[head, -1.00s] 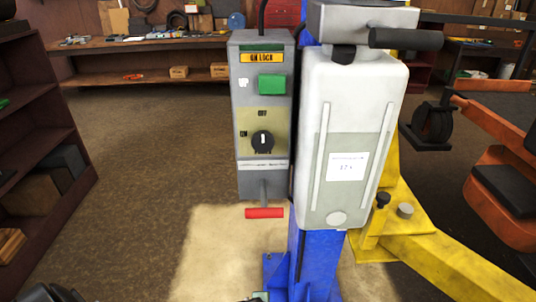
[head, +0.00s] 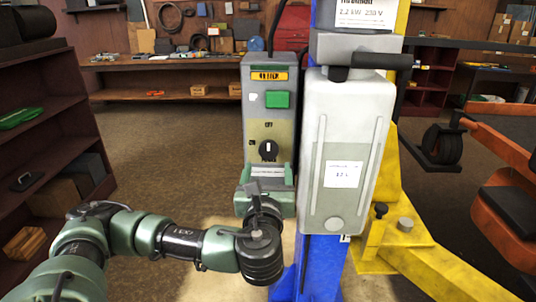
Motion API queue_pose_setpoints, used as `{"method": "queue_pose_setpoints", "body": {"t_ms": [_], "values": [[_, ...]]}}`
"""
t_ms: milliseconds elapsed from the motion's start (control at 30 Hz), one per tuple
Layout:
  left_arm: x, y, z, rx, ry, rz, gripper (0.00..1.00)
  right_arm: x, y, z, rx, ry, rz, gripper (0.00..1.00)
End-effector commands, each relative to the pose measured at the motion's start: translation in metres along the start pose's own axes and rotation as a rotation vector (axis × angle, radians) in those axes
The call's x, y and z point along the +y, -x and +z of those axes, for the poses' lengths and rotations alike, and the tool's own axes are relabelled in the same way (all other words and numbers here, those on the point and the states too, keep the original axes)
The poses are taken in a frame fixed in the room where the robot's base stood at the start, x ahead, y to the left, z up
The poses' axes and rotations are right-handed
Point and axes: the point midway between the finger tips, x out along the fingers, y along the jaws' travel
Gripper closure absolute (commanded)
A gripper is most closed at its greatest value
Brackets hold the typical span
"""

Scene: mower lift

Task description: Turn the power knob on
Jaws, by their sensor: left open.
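The black power knob (head: 268,149) sits on a tan plate on the front of the grey control box (head: 256,79). A label is above the knob and another to its left. A green button (head: 277,99) is above the plate. My left arm comes in from the lower left, and my left gripper (head: 267,174) is in front of the box's lower part, just below the knob. Its fingers are apart and empty, one to each side. My right gripper is not in view.
A white-grey housing (head: 345,150) on the blue column (head: 322,262) stands close to the right of the box. Yellow lift arms (head: 430,262) reach to the lower right. A dark shelf (head: 88,135) is at left. The floor between is open.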

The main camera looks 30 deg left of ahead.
Motion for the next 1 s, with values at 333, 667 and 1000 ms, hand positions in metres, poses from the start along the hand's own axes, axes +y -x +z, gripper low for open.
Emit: {"method": "queue_pose_setpoints", "body": {"t_ms": [333, 667, 1000], "values": [[0.004, -0.042, 0.009, -0.017, -0.03, 0.012, 0.31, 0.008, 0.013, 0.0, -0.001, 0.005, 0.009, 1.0], [0.004, -0.077, 0.007, -0.016, -0.026, 0.008, 0.31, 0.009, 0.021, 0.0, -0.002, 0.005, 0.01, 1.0], [0.003, -0.079, 0.006, -0.015, -0.025, 0.006, 0.47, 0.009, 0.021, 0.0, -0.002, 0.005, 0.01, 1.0]]}}
